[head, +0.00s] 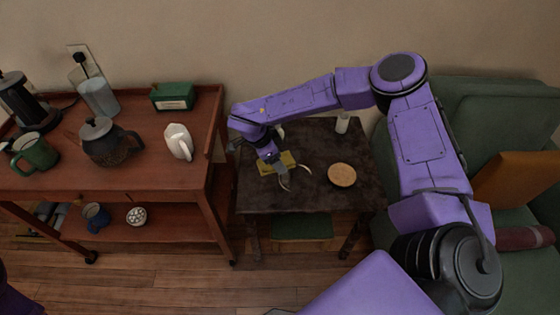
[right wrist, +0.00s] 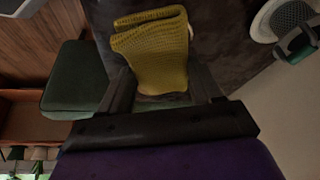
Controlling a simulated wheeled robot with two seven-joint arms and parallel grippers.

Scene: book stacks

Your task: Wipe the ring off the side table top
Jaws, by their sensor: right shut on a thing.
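The dark side table (head: 335,203) stands between the wooden cart and the green seat. My right gripper (head: 279,163) is low over the left part of its top, shut on a folded yellow cloth (head: 268,168). The cloth fills the space between the fingers in the right wrist view (right wrist: 155,52). Pale curved marks (head: 285,184) show on the table beside the cloth and look like parts of the ring; the cloth and gripper hide the rest. Whether the cloth presses on the top, I cannot tell. My left gripper is not in view.
A round tan coaster (head: 341,175) lies right of the cloth. A small whitish cup (head: 342,123) stands at the table's back right. The cart (head: 205,150) at left holds a white pitcher (head: 179,142) and a dark teapot (head: 104,143). The table's front right is bare.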

